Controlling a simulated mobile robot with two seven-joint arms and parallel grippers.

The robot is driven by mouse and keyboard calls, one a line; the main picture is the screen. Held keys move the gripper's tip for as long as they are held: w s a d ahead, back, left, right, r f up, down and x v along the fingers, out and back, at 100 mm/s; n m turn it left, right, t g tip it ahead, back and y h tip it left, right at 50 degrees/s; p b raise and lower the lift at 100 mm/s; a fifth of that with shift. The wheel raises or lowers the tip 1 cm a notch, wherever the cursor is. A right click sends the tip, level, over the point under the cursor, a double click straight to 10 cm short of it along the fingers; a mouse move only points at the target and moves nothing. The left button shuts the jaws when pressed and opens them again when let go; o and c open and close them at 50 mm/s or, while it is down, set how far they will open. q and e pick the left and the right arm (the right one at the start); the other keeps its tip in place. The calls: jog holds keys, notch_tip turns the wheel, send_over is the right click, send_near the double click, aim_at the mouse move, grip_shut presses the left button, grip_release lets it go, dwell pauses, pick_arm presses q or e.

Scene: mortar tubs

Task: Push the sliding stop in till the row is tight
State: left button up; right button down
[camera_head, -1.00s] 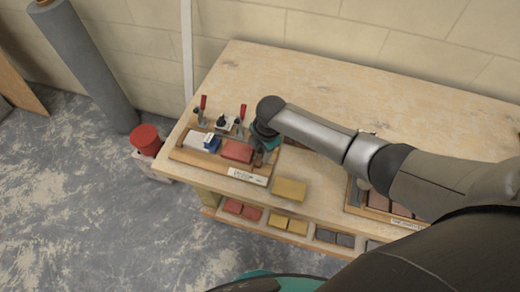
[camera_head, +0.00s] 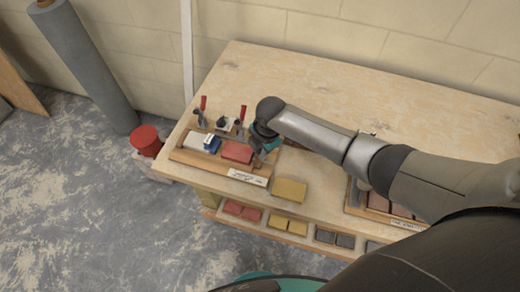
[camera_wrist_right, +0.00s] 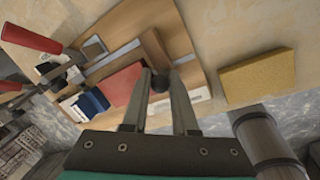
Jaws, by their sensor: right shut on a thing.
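A wooden fixture (camera_head: 183,153) on the bench holds a row of a white block (camera_head: 194,140), a blue block (camera_head: 211,144) and a red block (camera_head: 237,152). In the right wrist view the red block (camera_wrist_right: 121,85) lies left of my fingers. The sliding stop, a wooden bar (camera_wrist_right: 155,48) with a dark round knob (camera_wrist_right: 159,82), is at the row's right end. My right gripper (camera_wrist_right: 162,82) is shut on the knob. A finger partly hides the space between stop and red block, so I cannot tell whether they touch. My left gripper is out of view.
Red-handled clamps (camera_head: 202,107) stand along the fixture's back. A yellow block (camera_head: 289,190) lies to its right, near the bench front. Another tray (camera_head: 362,207) with dark blocks is partly under my right arm. A red tub (camera_head: 146,138) stands left of the bench.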

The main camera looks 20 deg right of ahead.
aim_at(246, 153)
jog(key=w+a, duration=0.1)
jog(key=w+a+b, duration=0.1)
jog(key=a, duration=0.1)
jog(key=shift+w+a+b, duration=0.1)
jog(key=shift+a+b, duration=0.1)
jog(key=shift+b, duration=0.1)
jog(key=c, duration=0.7)
grip_release()
jog(key=shift+r, duration=0.1)
jog(key=s+r+p, duration=0.1)
jog(key=r, duration=0.9)
jog(key=s+d+r+p, duration=0.1)
jog(key=r, duration=0.3)
jog(key=shift+s+d+r+p, duration=0.1)
jog(key=shift+s+r+p, duration=0.2)
jog(key=shift+s+r, duration=0.1)
